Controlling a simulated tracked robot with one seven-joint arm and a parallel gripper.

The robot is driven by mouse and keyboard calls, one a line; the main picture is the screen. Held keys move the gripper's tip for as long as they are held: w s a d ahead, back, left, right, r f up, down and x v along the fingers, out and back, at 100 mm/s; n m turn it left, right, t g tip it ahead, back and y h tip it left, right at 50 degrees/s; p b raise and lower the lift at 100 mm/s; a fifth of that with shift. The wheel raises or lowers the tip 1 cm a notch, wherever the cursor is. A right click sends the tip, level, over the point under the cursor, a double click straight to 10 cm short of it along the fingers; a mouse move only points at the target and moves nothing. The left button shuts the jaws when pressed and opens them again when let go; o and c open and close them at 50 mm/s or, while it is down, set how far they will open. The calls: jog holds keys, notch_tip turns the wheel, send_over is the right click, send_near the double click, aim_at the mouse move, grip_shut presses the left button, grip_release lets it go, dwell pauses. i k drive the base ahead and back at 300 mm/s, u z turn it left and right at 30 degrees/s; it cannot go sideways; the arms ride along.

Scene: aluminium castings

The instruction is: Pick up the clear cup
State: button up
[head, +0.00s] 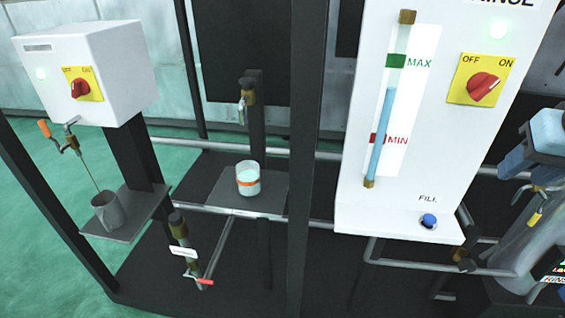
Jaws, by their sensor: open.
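The clear cup (248,174) stands upright on a dark square plate (274,202) near the middle of the head view. It has an orange band around it and looks filled with something pale, though I cannot tell what. A brass tap (247,97) is on a dark post above and behind it. Nothing is touching the cup from the side. I cannot make out my gripper in this view.
A grey mug (107,211) stands on a left shelf (142,218) under a thin stream from an orange-handled tap (72,137). A dark upright post (306,150) and a white panel with a level gauge (425,215) are right of the cup. A red-handled valve (190,270) hangs below.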

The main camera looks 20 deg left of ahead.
aim_at(248, 172)
jog(key=k, duration=1.75)
jog(key=u, duration=0.9)
jog(key=i, duration=1.45)
jog(key=z, duration=0.05)
